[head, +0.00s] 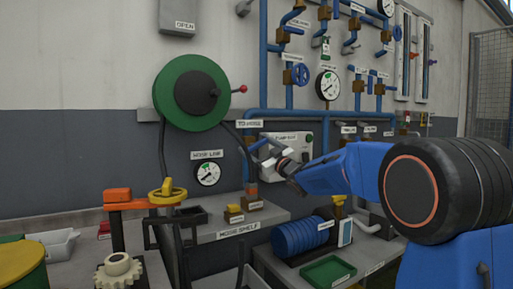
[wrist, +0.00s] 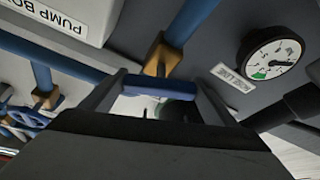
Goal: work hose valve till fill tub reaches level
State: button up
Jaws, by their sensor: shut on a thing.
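My gripper (head: 268,154) is shut on a blue lever (head: 259,145) in front of the pump box. In the wrist view, the lever (wrist: 146,87) lies crosswise between the fingers of my gripper (wrist: 155,98). A brass valve body (wrist: 161,54) on a blue pipe shows just beyond it. The label "TO HOSE" (head: 250,124) is on the wall above. The hose line gauge (head: 207,174) hangs left of my gripper; its dial (wrist: 272,57) also shows in the wrist view, with a green band. I cannot make out a fill tub or its level.
A green hose reel (head: 181,92) is on the wall at upper left. The hose shelf (head: 218,228) lies below, with a yellow handwheel (head: 167,191) at its left. The pump box (head: 290,148) is behind my gripper. A blue ribbed cylinder (head: 301,237) and green tray (head: 328,272) sit lower.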

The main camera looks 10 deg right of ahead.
dwell(0.3)
jog(key=o, duration=1)
jog(key=shift+o, duration=0.2)
jog(key=v, duration=1.7)
jog(key=shift+s+d, duration=0.15)
jog(key=shift+d, duration=0.05)
